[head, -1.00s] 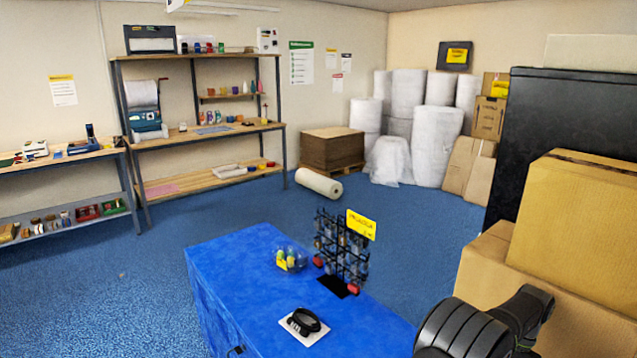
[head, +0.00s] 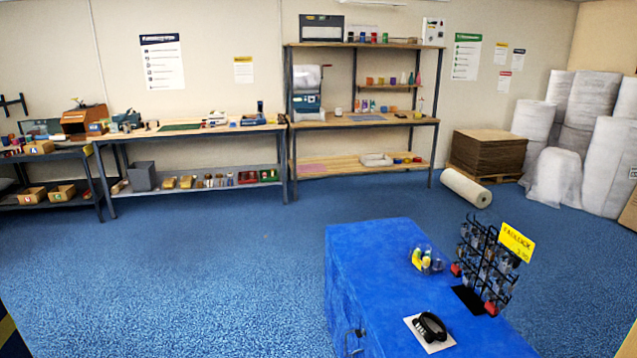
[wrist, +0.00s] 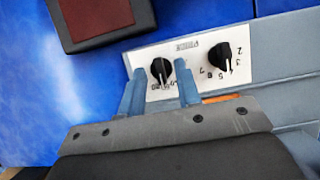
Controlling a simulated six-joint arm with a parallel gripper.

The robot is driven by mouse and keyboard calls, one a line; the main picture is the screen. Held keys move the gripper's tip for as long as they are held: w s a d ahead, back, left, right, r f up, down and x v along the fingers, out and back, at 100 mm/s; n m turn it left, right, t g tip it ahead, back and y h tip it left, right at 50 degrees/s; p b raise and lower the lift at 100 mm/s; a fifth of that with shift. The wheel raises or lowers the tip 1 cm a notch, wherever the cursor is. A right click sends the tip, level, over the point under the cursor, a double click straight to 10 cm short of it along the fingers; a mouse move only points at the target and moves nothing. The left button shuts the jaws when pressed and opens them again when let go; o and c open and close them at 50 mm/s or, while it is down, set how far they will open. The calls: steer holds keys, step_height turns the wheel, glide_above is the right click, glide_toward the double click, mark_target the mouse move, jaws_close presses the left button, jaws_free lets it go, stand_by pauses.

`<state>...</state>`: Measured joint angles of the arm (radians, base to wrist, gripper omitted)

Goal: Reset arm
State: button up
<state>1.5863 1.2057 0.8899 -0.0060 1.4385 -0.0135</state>
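Behind the fingertips is a white panel (wrist: 205,62) with two black knobs, the left knob (wrist: 161,70) and the right knob (wrist: 220,55). The left knob appears between the fingers; I cannot tell whether they touch it. My gripper is not in the head view.
A dark block with a red-brown top (wrist: 95,18) lies near the panel. In the head view a blue counter (head: 375,260) carries a display rack (head: 485,265), a clear bowl (head: 427,262) and a black item on a white card (head: 430,328). Blue floor around it is open.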

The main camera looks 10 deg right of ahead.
steer(key=v, duration=1.8)
steer(key=x, duration=1.8)
steer(key=shift+a+f, duration=0.1)
steer(key=shift+f, duration=0.05)
steer(key=shift+w+n+g, duration=0.1)
steer(key=shift+n+g, duration=0.2)
steer(key=shift+n, duration=0.3)
steer(key=n+g, duration=0.1)
steer(key=n, duration=0.2)
steer(key=n+g, duration=0.1)
steer(key=n, duration=0.2)
steer(key=shift+w+h, duration=0.2)
steer(key=shift+h, duration=0.2)
steer(key=n+g+h, duration=0.1)
steer(key=n, duration=0.3)
steer(key=shift+w+a, duration=0.1)
steer(key=shift+a, duration=0.05)
steer(key=n, duration=0.2)
steer(key=n+h, duration=0.1)
steer(key=n, duration=0.1)
steer(key=shift+g+h, duration=0.3)
